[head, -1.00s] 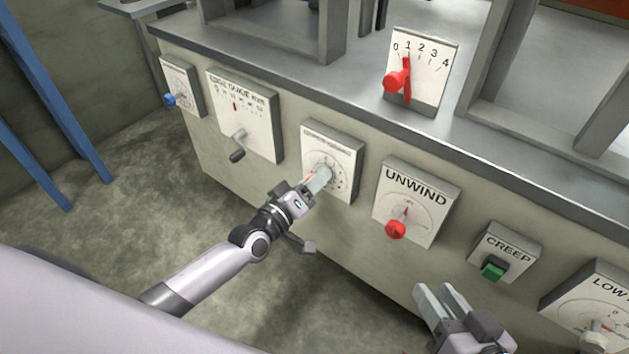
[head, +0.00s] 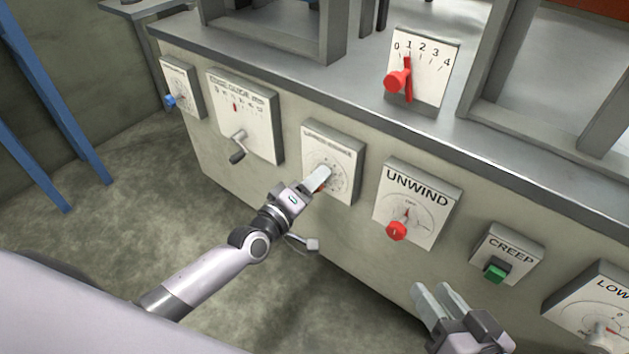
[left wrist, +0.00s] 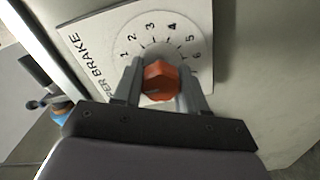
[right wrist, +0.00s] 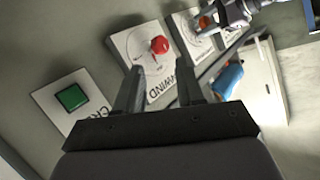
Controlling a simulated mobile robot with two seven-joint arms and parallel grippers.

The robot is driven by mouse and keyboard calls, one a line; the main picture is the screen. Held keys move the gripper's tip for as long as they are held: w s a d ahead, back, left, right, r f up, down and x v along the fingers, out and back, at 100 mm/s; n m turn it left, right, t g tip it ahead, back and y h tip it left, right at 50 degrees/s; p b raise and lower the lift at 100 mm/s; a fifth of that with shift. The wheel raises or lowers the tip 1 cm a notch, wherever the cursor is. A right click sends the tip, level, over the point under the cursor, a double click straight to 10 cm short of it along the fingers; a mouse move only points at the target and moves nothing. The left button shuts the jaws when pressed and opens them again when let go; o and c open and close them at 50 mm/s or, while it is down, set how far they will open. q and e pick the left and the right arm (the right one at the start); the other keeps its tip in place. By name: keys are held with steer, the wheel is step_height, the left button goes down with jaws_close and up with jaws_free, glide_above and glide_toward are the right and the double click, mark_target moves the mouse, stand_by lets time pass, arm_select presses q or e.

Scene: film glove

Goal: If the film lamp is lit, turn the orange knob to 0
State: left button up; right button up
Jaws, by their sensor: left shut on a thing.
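The orange knob (left wrist: 160,82) sits on a white dial panel (left wrist: 200,18) lettered "...PER BRAKE", with numbers 1 to 6 readable around it. My left gripper (left wrist: 157,92) is shut on the orange knob, one finger on each side. In the head view the left gripper (head: 319,180) reaches this panel (head: 345,147) from the lower left and covers most of the knob. The 0 mark and the knob's setting cannot be read. My right gripper (head: 440,293) is open and empty in front of the cabinet, below the UNWIND panel. I cannot make out a film lamp.
Right of the dial is the UNWIND panel (head: 425,180) with a red knob (head: 396,231), then the CREEP panel with a green button (head: 495,271). To the left is a gauge panel with a crank (head: 238,150). A red lever (head: 398,80) stands above near 1.

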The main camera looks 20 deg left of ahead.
arm_select(q)
steer(key=o, duration=1)
steer(key=shift+p+v, duration=1)
steer(key=shift+v, duration=2.65)
arm_select(e)
steer(key=shift+s+d+f+h, duration=0.1)
steer(key=shift+s+d+h, duration=0.25)
steer(key=shift+d+h, duration=0.4)
steer(key=shift+d, duration=0.1)
